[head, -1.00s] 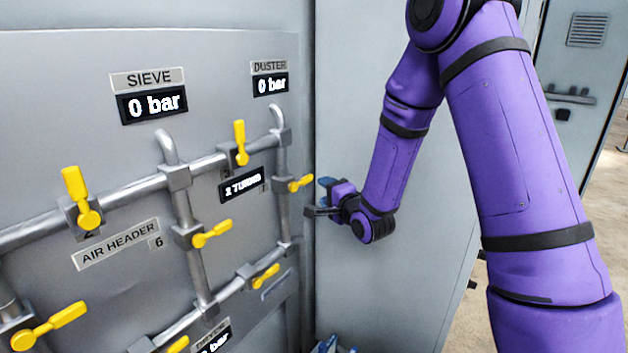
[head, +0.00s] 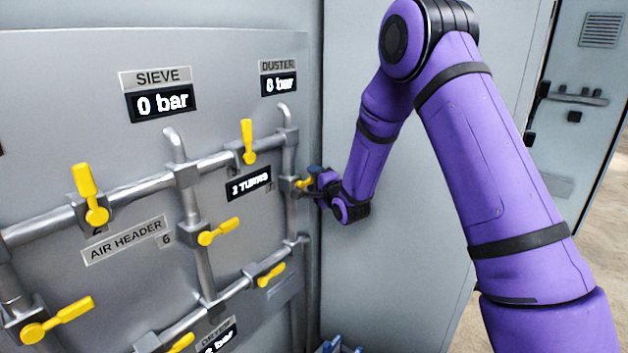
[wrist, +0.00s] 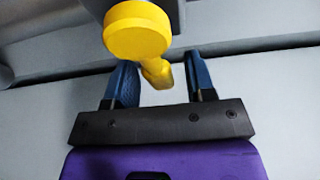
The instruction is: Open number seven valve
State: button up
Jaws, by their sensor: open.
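The valve by the right-hand pipe under the DUSTER display has a yellow handle (head: 303,183), with a small tag to its left whose number I cannot read clearly. My gripper (head: 312,182) is at this handle from the right and hides part of it. In the wrist view the round yellow hub (wrist: 137,30) is near the top, and its handle (wrist: 158,73) reaches down between the two blue fingers of my gripper (wrist: 162,72). The fingers are open, with a gap visible on the right side of the handle; contact on the left is unclear.
Other yellow valve handles sit close by: one upright (head: 248,140) above, one (head: 218,232) beside tag 6, one (head: 270,275) below. The DUSTER display (head: 279,83) and SIEVE display (head: 160,102) are above. A grey cabinet wall (head: 420,220) stands right of the panel.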

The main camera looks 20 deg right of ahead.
jog(key=shift+w, duration=0.15)
jog(key=shift+c, duration=0.2)
grip_shut()
